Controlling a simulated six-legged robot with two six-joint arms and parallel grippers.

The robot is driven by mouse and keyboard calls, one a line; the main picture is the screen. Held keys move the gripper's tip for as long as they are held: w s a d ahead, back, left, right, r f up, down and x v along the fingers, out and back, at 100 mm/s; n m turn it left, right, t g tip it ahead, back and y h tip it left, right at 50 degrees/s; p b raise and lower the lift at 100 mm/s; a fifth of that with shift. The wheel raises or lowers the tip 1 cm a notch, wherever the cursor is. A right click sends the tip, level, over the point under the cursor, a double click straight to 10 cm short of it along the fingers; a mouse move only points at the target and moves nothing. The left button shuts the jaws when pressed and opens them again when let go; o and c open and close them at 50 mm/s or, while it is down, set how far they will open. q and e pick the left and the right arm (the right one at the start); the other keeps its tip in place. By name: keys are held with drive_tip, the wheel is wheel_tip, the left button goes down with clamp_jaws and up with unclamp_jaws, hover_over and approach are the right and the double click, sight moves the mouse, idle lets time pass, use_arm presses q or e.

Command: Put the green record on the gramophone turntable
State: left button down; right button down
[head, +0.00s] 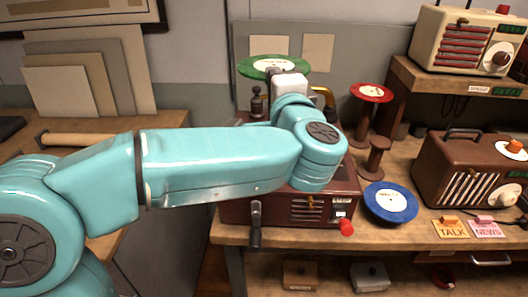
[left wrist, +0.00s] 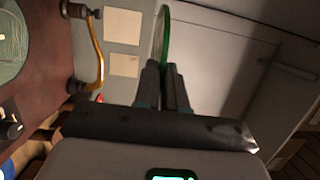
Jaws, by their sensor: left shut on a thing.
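The green record (head: 252,69) with its pale label is held up behind the gramophone (head: 275,212) in the head view. In the left wrist view the green record (left wrist: 165,40) shows nearly edge-on, its rim between the fingers. My left gripper (left wrist: 168,72) is shut on it. In the head view my left arm crosses in front of the gramophone and hides most of its top and the fingertips. The turntable (left wrist: 10,45) shows as a greenish disc on the red-brown top at the left of the left wrist view, apart from the record. My right gripper is not in view.
A brass-coloured curved arm (left wrist: 97,55) rises beside the turntable. A blue record (head: 378,208) lies right of the gramophone. A red record (head: 360,90) rests on a spool stand (head: 364,122). A brown radio (head: 435,178) stands farther right. Boards (head: 118,65) lean at the left.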

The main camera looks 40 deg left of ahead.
use_arm(q)
drive_tip(key=shift+a+f+b, duration=0.3)
drive_tip(key=shift+f+b, duration=0.05)
drive_tip(key=shift+f, duration=0.2)
drive_tip(key=f+b, duration=0.2)
drive_tip(key=f, duration=0.8)
drive_tip(key=f+b, duration=0.3)
drive_tip(key=f, duration=0.6)
drive_tip(key=shift+w+f, duration=0.2)
drive_tip(key=shift+f, duration=0.2)
drive_tip(key=shift+s+r, duration=0.1)
drive_tip(key=c, duration=1.6)
unclamp_jaws()
drive_tip(key=shift+f, duration=0.2)
drive_tip(key=shift+c, duration=0.2)
drive_tip(key=o, duration=0.4)
drive_tip(key=shift+o, duration=0.2)
drive_tip(key=shift+r, duration=0.1)
